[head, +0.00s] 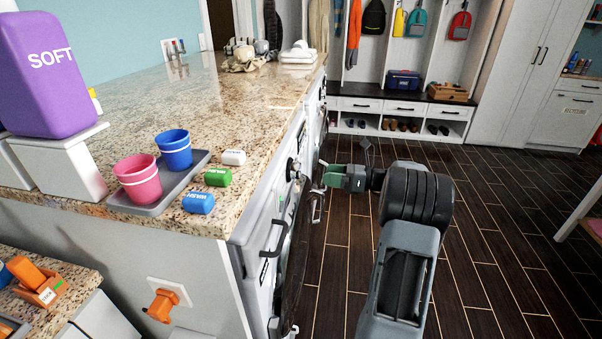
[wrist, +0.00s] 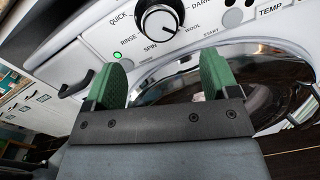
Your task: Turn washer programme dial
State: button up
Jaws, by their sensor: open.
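In the head view a dial (head: 293,168) shows side-on on the washer front. My gripper (wrist: 159,75) is open and empty, its two green fingers apart below the dial and not touching it. In the head view my gripper (head: 327,178) is just right of the washer front.
The washer door (wrist: 235,70) with its chrome ring lies beyond and below my fingers. A green light (wrist: 117,54) is lit left of the dial. Dark floor (head: 480,240) to the right is clear.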

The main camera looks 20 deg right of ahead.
aim_at(300, 171)
jog(key=x, duration=0.9)
jog(key=shift+w+a, duration=0.15)
jog(key=shift+a, duration=0.1)
jog(key=c, duration=0.9)
jog(key=shift+n+b, duration=0.3)
jog(key=shift+b, duration=0.1)
